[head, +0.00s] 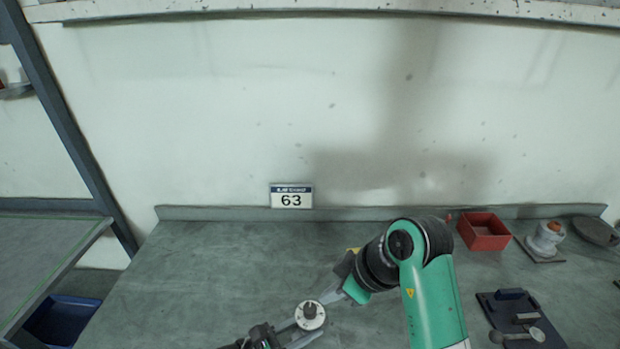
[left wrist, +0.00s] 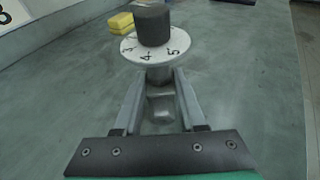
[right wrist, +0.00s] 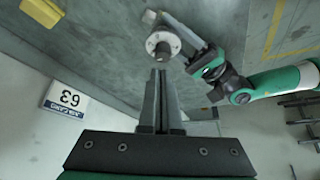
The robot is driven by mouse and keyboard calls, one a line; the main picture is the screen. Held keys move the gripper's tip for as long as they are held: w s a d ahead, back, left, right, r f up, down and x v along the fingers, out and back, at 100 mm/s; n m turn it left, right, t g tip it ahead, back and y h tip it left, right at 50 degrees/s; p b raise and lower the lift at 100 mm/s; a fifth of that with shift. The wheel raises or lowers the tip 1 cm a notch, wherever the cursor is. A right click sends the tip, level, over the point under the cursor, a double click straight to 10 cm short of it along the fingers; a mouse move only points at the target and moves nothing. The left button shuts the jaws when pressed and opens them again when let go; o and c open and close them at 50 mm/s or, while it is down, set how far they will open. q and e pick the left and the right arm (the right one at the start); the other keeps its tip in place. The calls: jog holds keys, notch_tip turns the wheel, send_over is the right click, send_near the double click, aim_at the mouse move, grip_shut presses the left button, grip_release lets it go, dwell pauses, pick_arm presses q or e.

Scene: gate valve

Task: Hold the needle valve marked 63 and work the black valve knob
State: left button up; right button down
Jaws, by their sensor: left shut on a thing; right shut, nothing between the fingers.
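The needle valve has a round white dial (head: 316,322) marked with numbers and a black knob (head: 309,310) on top. In the left wrist view the black knob (left wrist: 154,25) stands upright above the dial (left wrist: 146,52), with 3, 4 and 5 readable. My left gripper (left wrist: 160,85) is shut on the valve body (left wrist: 160,104) below the dial. My right gripper (right wrist: 159,73) is shut and empty, its tips close to the dial (right wrist: 163,42); I cannot tell whether they touch. The sign marked 63 (head: 291,196) stands at the wall behind the bench.
A yellow block (left wrist: 121,22) lies on the bench behind the valve. At the right are a red box (head: 484,231), a white fitting on a plate (head: 546,240) and a dark plate with parts (head: 520,318). The bench left of the valve is clear.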

aim_at(316, 312)
jog(key=shift+s+a+f, duration=0.1)
jog(key=shift+s+f, duration=0.05)
jog(key=shift+f, duration=0.85)
jog(key=shift+s+f, duration=0.2)
jog(key=shift+f, duration=0.8)
jog(key=shift+s+a+f, duration=0.1)
jog(key=shift+s+f, duration=0.05)
jog(key=shift+f, duration=0.85)
jog(key=shift+w+a, duration=0.45)
jog(key=shift+a, duration=0.05)
jog(key=shift+w+d, duration=0.15)
jog(key=shift+w, duration=0.05)
jog(key=shift+d, duration=0.15)
